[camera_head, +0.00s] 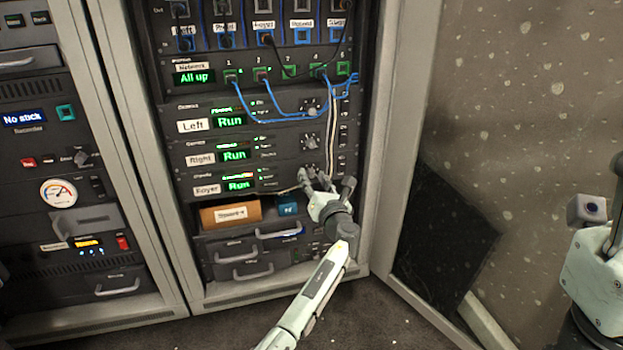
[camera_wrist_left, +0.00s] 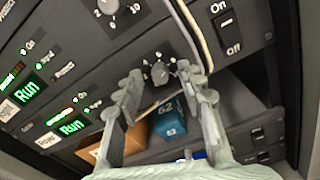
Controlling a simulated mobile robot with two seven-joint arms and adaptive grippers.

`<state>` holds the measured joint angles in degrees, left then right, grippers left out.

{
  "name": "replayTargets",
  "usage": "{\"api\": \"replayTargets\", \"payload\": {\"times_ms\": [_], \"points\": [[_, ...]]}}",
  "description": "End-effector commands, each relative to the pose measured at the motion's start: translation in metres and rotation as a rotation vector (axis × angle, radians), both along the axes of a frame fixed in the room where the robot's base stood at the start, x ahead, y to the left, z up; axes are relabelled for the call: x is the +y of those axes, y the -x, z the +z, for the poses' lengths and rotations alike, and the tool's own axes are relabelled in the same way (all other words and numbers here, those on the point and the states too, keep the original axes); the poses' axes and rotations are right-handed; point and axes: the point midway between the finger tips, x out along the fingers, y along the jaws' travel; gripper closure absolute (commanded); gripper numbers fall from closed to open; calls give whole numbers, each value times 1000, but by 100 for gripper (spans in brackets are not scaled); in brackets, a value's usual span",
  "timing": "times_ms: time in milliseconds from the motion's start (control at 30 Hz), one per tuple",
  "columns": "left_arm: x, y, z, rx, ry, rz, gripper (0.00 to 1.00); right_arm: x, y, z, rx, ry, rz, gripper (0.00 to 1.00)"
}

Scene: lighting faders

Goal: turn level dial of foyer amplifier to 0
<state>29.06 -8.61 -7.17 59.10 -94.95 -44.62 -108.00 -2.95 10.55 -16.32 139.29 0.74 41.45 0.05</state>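The foyer amplifier (camera_head: 207,189) is the lowest of three similar rack units and its green display reads Run; it also shows in the left wrist view (camera_wrist_left: 72,127). Its level dial (camera_wrist_left: 160,73) is a small dark knob with light scale marks around it; its pointer is too small to read surely. In the head view the dial is hard to make out behind the fingers. My left gripper (camera_head: 317,180) is open in front of it. In the left wrist view its fingers (camera_wrist_left: 163,78) stand on either side of the dial; contact cannot be told. My right gripper (camera_head: 588,208) is partly cut off at the right edge.
The right amplifier's dial (camera_wrist_left: 107,6) sits above, with an on/off switch (camera_wrist_left: 226,22) beside the foyer dial. Pale cables (camera_head: 333,140) hang close to the left fingers. An orange-brown box (camera_head: 230,214) and a blue box (camera_wrist_left: 168,120) lie below. A rack door frame stands right.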

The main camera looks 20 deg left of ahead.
Motion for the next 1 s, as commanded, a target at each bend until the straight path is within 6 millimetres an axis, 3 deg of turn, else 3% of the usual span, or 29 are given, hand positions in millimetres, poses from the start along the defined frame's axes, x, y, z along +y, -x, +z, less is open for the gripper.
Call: {"api": "replayTargets", "payload": {"times_ms": [167, 500, 1000], "points": [[0, 0, 0, 0, 0, 0, 62, 0, 0, 0, 0, 3, 0, 60], [0, 0, 0, -1, 1, 0, 100, 0, 0, -2, 3, -1, -1, 60], [0, 0, 0, -52, 77, 0, 100, -1, -2, -1, 10, -12, -1, 60]]}}
